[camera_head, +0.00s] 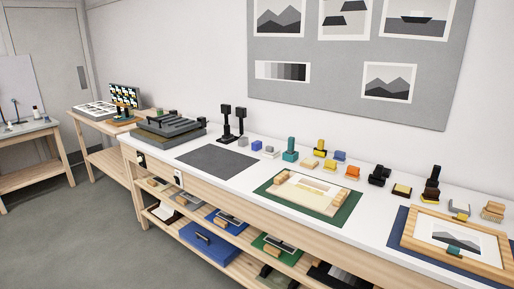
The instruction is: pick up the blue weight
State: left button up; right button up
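Several small blocks or weights stand along the back of the long white bench (236,178). A small blue block (256,145) stands left of a teal knobbed piece (291,151). Another blue piece (340,156) stands farther right, behind a yellow one (330,165). Both blue pieces are small in the view, and I cannot tell which one is the blue weight. Neither of my grippers is in view.
A dark grey mat (217,160) lies on the bench's left part. A green mat (264,188) with a cream board and wooden blocks lies mid-bench. A wooden frame (409,237) lies on the right. Black upright pieces (241,120) stand behind. Floor (95,240) is clear at left.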

aim_at(256, 146)
jog(key=i+j, duration=0.2)
jog(key=i, duration=0.25)
jog(key=i+j+u, duration=0.1)
jog(key=i, duration=0.3)
jog(key=i+j, duration=0.3)
jog(key=i, duration=0.15)
jog(key=u, duration=0.05)
